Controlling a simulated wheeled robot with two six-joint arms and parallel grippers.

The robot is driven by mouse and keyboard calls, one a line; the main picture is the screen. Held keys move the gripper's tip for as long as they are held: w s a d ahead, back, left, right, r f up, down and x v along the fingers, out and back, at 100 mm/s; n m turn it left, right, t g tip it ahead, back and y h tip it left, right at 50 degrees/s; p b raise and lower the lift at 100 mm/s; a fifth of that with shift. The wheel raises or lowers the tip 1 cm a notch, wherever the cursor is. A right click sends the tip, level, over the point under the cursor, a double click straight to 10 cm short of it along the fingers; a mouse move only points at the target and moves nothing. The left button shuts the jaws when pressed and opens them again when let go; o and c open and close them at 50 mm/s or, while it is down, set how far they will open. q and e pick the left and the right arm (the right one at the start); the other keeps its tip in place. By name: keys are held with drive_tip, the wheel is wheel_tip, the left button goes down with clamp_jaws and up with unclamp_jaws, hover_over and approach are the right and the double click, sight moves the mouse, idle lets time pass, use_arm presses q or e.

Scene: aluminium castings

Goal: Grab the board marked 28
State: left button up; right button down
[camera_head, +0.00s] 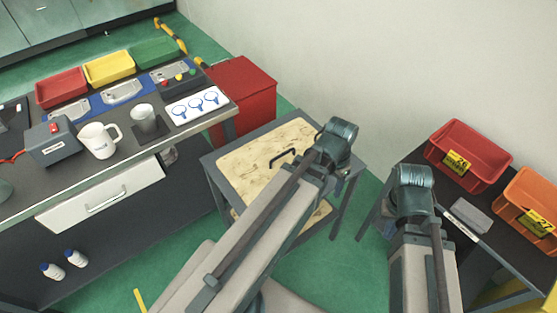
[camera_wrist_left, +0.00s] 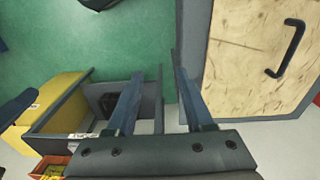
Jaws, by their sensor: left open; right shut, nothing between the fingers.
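A pale wood-grained board (camera_head: 262,160) with a dark handle lies on a grey table in the middle of the head view. It also shows in the left wrist view (camera_wrist_left: 245,70), at the right. I can read no number on it. My left gripper (camera_wrist_left: 158,75) is open and empty, its fingers left of the board and apart from it. In the head view my left wrist (camera_head: 338,140) covers the board's right part. My right gripper (camera_head: 413,182) is at the right table's left side, shut and empty; its fingers are mostly hidden by the wrist.
A red bin (camera_head: 468,153) with a hard-to-read yellow label and an orange bin (camera_head: 530,205) marked 27 stand on the right table. The left bench (camera_head: 72,180) holds a jug, a beaker and coloured trays. A red cabinet (camera_head: 243,95) stands behind. Green floor is clear between the tables.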

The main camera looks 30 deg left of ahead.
use_arm(q)
drive_tip(key=w+a+t+h, duration=0.15)
drive_tip(key=w+a, duration=0.35)
drive_tip(key=a, duration=0.8)
drive_tip(key=t, duration=0.2)
approach(283, 154)
drive_tip(key=b+x, duration=0.1)
drive_tip(key=b, duration=0.1)
drive_tip(key=b+x, duration=0.2)
drive_tip(key=b, duration=0.1)
drive_tip(key=s+b+x, duration=0.1)
drive_tip(key=b, duration=0.1)
drive_tip(key=shift+w+f+b, duration=0.2)
drive_tip(key=shift+f+b, duration=0.2)
drive_tip(key=shift+f, duration=0.15)
drive_tip(key=shift+w+d+f, duration=0.15)
drive_tip(key=shift+w+f, duration=0.05)
drive_tip(key=shift+f, duration=0.05)
drive_tip(key=shift+b, duration=0.3)
drive_tip(key=b+x, duration=0.4)
drive_tip(key=x, duration=0.1)
drive_tip(key=shift+w+b, duration=0.3)
drive_tip(key=shift+b, duration=0.05)
clamp_jaws()
